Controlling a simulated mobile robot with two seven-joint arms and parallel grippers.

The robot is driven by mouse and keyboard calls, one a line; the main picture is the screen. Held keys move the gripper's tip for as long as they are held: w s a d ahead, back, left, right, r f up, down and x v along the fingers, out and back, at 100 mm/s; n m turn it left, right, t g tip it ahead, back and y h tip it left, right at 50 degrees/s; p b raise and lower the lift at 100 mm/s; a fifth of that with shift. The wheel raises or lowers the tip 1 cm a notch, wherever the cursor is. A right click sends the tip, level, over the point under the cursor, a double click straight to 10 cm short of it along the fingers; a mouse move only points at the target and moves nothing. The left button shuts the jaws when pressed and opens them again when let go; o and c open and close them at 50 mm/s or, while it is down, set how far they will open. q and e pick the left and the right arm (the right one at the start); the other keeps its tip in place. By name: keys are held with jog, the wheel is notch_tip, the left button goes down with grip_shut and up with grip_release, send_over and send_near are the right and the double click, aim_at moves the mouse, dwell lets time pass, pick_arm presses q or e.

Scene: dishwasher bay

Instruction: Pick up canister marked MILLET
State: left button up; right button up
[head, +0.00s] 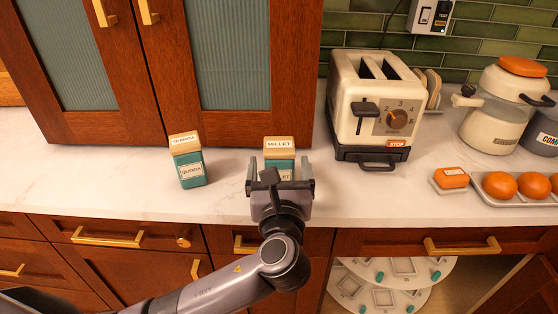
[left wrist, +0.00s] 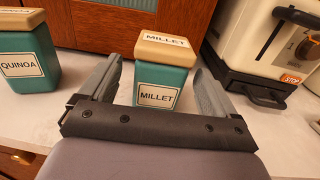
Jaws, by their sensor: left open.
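The MILLET canister (head: 279,146) is teal with a tan lid and stands upright on the white counter. It also shows in the left wrist view (left wrist: 162,78), with its label facing me. My left gripper (head: 281,172) is open right in front of it. In the left wrist view the two fingers (left wrist: 158,85) point toward the canister, one on each side of it, with gaps showing between fingers and canister. In the head view the gripper hides part of the canister's lower front. My right gripper is not in view.
A matching QUINOA canister (head: 188,162) stands to the left, also in the left wrist view (left wrist: 25,58). A cream toaster (head: 372,106) stands to the right. Wooden cabinet doors (head: 170,70) rise behind.

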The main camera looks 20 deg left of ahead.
pick_arm(q)
jog(key=shift+f+x, duration=0.2)
jog(key=shift+x, duration=0.7)
jog(key=shift+f+x, duration=0.15)
jog(key=shift+x, duration=0.75)
jog(key=shift+f+x, duration=0.2)
jog(key=shift+x, duration=0.7)
jog(key=c, duration=1.2)
